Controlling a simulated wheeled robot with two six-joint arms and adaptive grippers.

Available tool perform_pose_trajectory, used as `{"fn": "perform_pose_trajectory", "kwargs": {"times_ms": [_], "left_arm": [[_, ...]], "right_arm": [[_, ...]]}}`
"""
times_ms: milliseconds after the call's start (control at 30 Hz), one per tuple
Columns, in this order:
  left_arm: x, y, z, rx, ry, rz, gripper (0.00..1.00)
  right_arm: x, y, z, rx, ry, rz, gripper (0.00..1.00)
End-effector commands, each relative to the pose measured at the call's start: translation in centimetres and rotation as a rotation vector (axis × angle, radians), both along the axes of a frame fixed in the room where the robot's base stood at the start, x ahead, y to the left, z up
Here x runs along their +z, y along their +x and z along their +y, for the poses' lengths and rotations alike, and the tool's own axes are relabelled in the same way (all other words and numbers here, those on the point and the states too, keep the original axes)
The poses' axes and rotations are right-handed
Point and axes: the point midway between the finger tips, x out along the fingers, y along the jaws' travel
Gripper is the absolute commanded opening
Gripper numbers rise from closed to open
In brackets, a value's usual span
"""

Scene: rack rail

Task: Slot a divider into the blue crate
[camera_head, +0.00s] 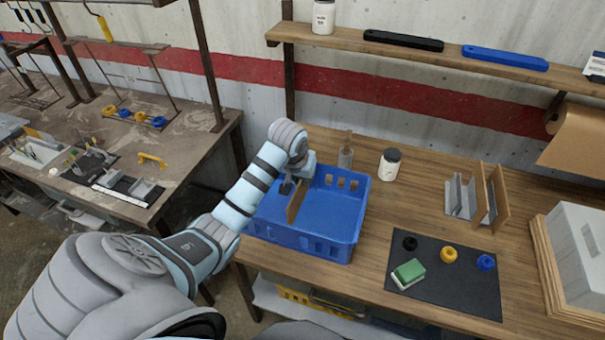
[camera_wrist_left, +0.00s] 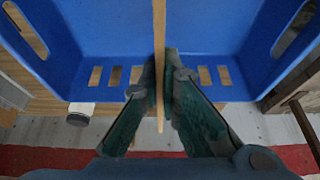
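The blue crate (camera_head: 328,243) stands at the left end of the wooden bench; its inside and slotted wall also show in the left wrist view (camera_wrist_left: 215,22). A thin brown divider (camera_head: 296,204) stands upright, edge-on, within the left part of the crate; it runs down the middle of the left wrist view (camera_wrist_left: 159,22). My left gripper (camera_head: 290,184) is over the crate, with its two fingers (camera_wrist_left: 160,65) closed on either side of the divider. The divider's lower edge and its fit in the crate are hidden. My right gripper is out of view.
More dividers stand in a rack (camera_head: 461,197) at the right. A dark mat (camera_head: 440,290) holds a green-and-white block (camera_head: 408,273) and several rings. A grey box (camera_head: 580,250) stands far right.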

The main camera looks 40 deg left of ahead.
Motion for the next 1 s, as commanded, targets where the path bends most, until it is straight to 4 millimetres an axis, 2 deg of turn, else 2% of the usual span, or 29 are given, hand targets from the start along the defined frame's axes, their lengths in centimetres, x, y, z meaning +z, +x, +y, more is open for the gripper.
{"fn": "perform_pose_trajectory", "kwargs": {"times_ms": [1000], "left_arm": [[-4.2,0.0,0.0,0.000,0.001,0.000,0.00]], "right_arm": [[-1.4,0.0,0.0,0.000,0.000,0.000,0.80]]}}
